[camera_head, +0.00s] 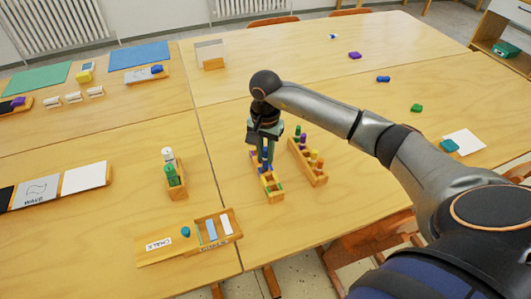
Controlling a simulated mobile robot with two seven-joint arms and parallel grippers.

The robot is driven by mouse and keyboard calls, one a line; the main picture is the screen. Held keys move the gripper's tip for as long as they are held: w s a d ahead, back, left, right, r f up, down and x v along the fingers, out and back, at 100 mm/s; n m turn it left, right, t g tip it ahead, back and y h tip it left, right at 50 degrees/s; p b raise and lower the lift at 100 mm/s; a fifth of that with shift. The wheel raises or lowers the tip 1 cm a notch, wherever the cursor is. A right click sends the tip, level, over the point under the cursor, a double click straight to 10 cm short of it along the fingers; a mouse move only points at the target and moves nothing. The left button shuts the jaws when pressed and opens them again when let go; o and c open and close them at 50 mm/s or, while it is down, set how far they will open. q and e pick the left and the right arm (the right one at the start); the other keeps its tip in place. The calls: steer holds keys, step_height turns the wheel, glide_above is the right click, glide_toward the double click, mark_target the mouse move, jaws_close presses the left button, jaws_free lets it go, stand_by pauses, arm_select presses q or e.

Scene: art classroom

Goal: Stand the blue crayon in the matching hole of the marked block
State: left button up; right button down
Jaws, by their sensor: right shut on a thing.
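The marked block (275,196) is a narrow wooden block with coloured marks along its top, lying on the table near the middle of the view. My right gripper (266,157) points down over the far end of this block, shut on the blue crayon (264,162). Only a little blue shows between and below the fingers, and the crayon looks about upright. I cannot tell whether its lower end is inside a hole. My left gripper is not in view.
Just right of the marked block, a wooden holder (321,180) bears several coloured crayons. Left stand a small box (177,190) with green and white bottles and a chalk tray (238,233). Coloured pieces lie far right. The table between is mostly clear.

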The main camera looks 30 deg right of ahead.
steer(key=shift+f+b, duration=1.45)
steer(key=shift+b, duration=0.1)
stand_by(1.9)
steer(key=c, duration=0.7)
jaws_free()
steer(key=shift+o, duration=1.1)
steer(key=shift+r+p, duration=2.05)
steer(key=shift+r, duration=1)
